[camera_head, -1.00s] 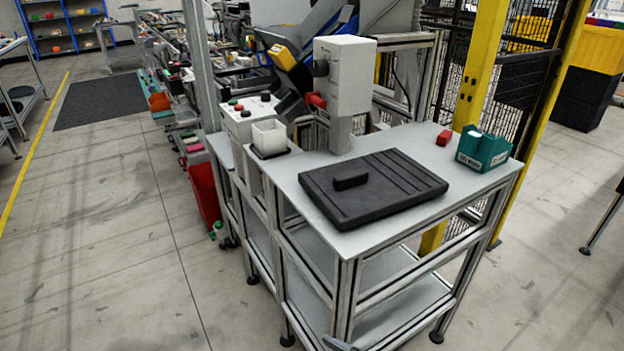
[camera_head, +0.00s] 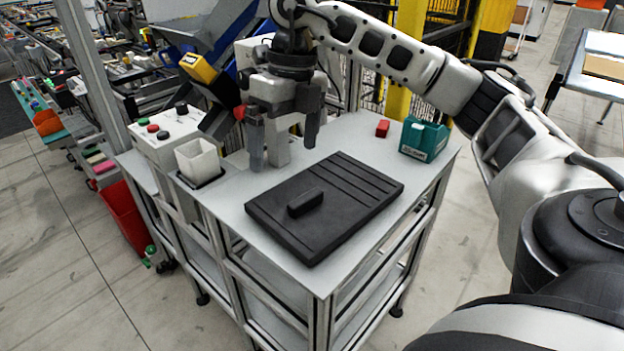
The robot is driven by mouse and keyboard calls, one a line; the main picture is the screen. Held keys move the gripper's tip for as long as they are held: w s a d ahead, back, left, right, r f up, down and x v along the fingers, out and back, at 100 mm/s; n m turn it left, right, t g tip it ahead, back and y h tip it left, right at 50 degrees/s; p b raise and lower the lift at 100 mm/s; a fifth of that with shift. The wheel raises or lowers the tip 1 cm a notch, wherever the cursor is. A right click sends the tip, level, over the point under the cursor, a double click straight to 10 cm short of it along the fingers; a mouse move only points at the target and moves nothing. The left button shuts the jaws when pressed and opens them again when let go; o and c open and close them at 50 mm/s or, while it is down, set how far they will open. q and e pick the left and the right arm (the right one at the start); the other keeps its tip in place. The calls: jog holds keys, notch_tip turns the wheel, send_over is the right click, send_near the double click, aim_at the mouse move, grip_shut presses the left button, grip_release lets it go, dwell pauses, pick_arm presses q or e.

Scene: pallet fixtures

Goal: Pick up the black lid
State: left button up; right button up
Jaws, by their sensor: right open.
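The black lid (camera_head: 345,200) lies flat on the grey table top, with a raised block handle (camera_head: 305,202) on its near-left part and ridges on its far-right part. My right gripper (camera_head: 284,152) hangs above the table, behind and slightly left of the lid in the picture. Its two fingers point down and stand apart, with nothing between them. It does not appear to touch the lid. My left gripper is out of view.
A control box (camera_head: 165,132) with buttons stands at the left. A red bin (camera_head: 124,215) is beside the table.

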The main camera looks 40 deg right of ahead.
notch_tip(320, 180, up, 2)
jog(key=m+h, duration=0.1)
jog(key=h, duration=0.1)
send_over(306, 196)
jog(key=f+b, duration=0.1)
jog(key=f, duration=0.1)
jog(key=f+b, duration=0.2)
jog(key=f, duration=0.1)
jog(key=f+b, duration=0.1)
jog(key=f, duration=0.2)
jog(key=shift+s+d+b, duration=0.15)
jog(key=shift+s+b, duration=0.15)
jog(key=shift+s, duration=0.05)
jog(key=shift+f+p, duration=0.3)
jog(key=shift+f, duration=0.9)
jog(key=f, duration=0.4)
jog(key=shift+w+a+f+p, duration=0.2)
jog(key=shift+w+f+p, duration=0.05)
jog(key=shift+f+p, duration=0.1)
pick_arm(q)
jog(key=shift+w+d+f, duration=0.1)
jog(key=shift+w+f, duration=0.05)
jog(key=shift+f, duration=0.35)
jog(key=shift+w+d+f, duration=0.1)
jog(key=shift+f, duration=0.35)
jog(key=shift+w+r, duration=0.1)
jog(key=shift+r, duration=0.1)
pick_arm(e)
jog(key=c, duration=1.5)
